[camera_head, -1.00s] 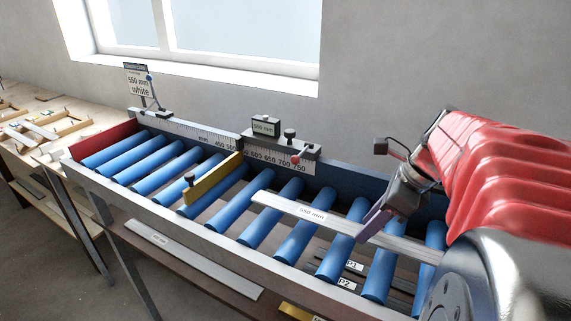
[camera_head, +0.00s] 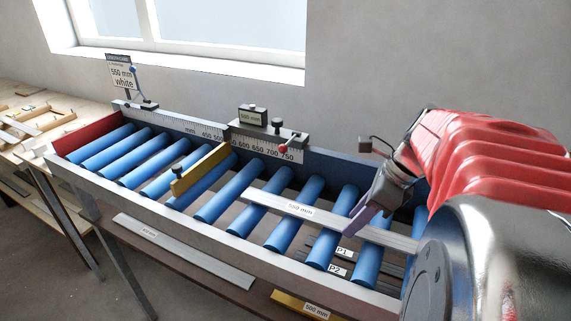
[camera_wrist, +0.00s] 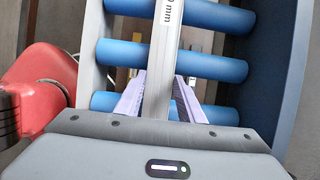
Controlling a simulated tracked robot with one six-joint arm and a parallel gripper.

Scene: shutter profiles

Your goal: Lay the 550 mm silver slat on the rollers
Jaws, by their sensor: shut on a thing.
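The silver slat (camera_head: 264,197) carries a 550 mm label and lies lengthwise over the right half of the blue rollers (camera_head: 229,191). My gripper (camera_head: 357,222) is shut on it right of the label. In the wrist view the slat (camera_wrist: 163,55) runs between the two lilac fingers of my gripper (camera_wrist: 158,97), with rollers beneath it. I cannot tell whether it touches the rollers or hangs just above them. Its left end is free, to the right of the yellow stop (camera_head: 203,168). Its right end is hidden behind my arm.
The back rail bears a scale (camera_head: 264,148) and a stop block with a small display (camera_head: 253,116). A sign (camera_head: 121,76) reads 550 mm white. A red end plate (camera_head: 95,141) closes the left end. Other slats (camera_head: 185,250) lie on a shelf below. The left rollers are clear.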

